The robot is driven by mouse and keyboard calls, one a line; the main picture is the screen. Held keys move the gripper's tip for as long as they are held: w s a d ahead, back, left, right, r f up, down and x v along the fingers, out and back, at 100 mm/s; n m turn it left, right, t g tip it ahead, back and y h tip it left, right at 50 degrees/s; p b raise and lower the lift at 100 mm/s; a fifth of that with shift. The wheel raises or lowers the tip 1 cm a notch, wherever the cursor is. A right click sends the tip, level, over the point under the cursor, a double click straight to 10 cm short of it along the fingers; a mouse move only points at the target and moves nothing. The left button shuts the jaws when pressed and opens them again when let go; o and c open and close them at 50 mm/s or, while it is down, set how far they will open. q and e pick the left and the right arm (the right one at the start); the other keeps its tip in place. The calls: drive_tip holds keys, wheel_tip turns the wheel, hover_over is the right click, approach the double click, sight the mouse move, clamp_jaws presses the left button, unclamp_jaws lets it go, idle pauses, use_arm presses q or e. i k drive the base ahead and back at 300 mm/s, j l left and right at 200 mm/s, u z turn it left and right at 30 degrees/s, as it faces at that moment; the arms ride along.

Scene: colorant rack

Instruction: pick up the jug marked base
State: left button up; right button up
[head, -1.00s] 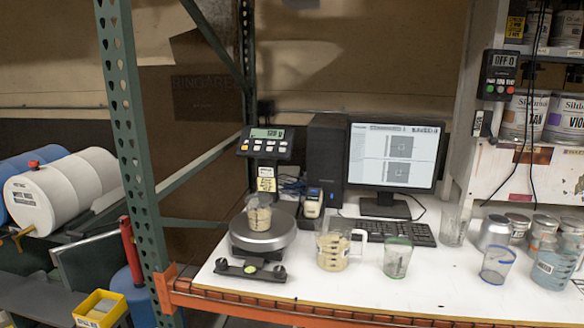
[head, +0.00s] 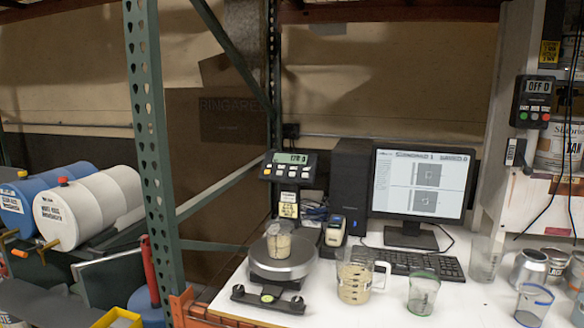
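A clear jug with a handle (head: 354,282) stands upright on the white bench in front of the keyboard, partly filled with a pale cream material. A marking on it is too small to read. A smaller clear cup (head: 279,242) with similar pale contents sits on the round pan of the scale (head: 284,266). Neither of my grippers shows in the head view.
A green-rimmed cup (head: 422,294), a blue-rimmed cup (head: 533,305) and metal cans (head: 528,268) stand to the right of the jug. The keyboard (head: 417,264) and monitor (head: 423,184) are behind it. A green rack post (head: 150,150) rises at the bench's left.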

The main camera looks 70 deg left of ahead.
sight(363, 277)
drive_tip(key=i+j, duration=1.15)
drive_tip(key=u, duration=2.35)
